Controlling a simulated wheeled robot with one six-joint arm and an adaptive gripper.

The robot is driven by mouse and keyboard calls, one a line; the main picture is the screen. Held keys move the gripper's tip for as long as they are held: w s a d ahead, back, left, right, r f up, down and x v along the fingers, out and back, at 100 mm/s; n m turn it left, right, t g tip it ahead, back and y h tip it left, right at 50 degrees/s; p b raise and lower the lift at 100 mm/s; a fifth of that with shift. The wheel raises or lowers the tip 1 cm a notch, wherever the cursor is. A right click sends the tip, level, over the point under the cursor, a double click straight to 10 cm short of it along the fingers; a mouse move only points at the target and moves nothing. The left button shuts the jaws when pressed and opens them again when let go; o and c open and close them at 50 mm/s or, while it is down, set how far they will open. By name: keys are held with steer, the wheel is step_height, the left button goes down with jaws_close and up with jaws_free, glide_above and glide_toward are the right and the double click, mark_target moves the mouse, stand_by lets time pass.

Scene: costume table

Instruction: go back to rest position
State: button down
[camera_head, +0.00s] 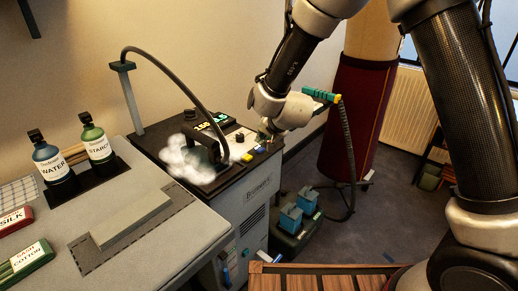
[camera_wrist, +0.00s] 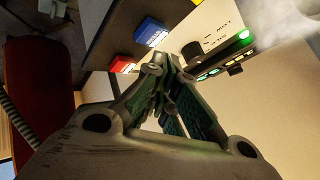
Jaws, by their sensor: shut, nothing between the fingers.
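My gripper (camera_head: 266,135) is at the right rear of the dark top of the steam station (camera_head: 258,190), just over or beside its small coloured buttons. I cannot tell whether it touches the top. In the wrist view my gripper's fingers (camera_wrist: 172,66) are closed together with nothing held. A blue button (camera_wrist: 151,32) and a red button (camera_wrist: 122,64) show beyond the fingertips, and a lit green lamp (camera_wrist: 243,35) is at the upper right. My arm reaches in from the upper right of the head view.
White steam (camera_head: 187,162) puffs beside a black iron (camera_head: 203,142) on the station. A hose arches above it from a post (camera_head: 130,95). At left are water (camera_head: 51,160) and starch (camera_head: 96,145) bottles. A dark red dress form (camera_head: 355,120) stands behind. A wooden slatted surface (camera_head: 320,280) is in front.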

steer(key=s+d+r+n+g, duration=0.1)
steer(key=s+d+r, duration=0.4)
steer(key=d+r, duration=0.4)
steer(key=s+d+r+n+g, duration=0.15)
steer(key=s+d+r, duration=0.25)
steer(key=d+r, duration=0.5)
steer(key=s+d+r+n+g+h, duration=0.1)
steer(key=s+d+h, duration=0.3)
steer(key=s+d, duration=1.6)
steer(key=s+r, duration=0.1)
steer(key=s, duration=0.2)
steer(key=shift+s, duration=0.25)
